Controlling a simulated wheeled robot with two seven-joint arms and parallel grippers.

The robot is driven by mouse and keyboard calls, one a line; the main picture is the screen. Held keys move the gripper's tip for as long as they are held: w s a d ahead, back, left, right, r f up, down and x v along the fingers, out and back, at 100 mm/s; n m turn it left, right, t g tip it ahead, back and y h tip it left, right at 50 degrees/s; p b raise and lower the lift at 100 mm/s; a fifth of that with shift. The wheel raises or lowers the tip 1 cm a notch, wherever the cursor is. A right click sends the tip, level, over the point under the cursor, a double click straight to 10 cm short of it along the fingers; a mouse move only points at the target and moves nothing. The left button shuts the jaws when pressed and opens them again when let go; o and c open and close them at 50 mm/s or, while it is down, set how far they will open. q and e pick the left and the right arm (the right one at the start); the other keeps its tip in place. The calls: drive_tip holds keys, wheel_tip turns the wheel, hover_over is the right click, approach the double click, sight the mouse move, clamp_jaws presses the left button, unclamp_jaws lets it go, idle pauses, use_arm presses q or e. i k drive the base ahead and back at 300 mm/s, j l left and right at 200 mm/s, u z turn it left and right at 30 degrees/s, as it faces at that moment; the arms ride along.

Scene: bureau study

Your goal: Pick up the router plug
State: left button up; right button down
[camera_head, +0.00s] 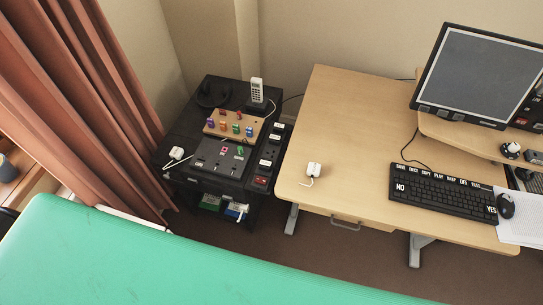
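Two white plugs with short pale cords are in the head view, and I cannot tell which one is the router plug. One white plug (314,169) lies on the left front part of the wooden desk (340,110). The other white plug (177,153) lies at the front left corner of the black side table (213,92). Neither of my grippers is in view.
The black table holds a cordless phone (257,91), a wooden board with colored knobs (218,128) and a socket strip (269,157). A monitor (475,75), keyboard (443,192) and mouse (505,206) are on the desk. A green surface (130,260) fills the foreground.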

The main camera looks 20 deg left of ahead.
sight(313, 170)
drive_tip(key=u, duration=0.6)
drive_tip(key=l+u, duration=0.35)
drive_tip(key=k+l+u, duration=0.15)
drive_tip(key=l+u, duration=0.15)
drive_tip(key=k+l+u, duration=0.15)
drive_tip(key=l+u, duration=0.2)
drive_tip(key=k+l, duration=0.1)
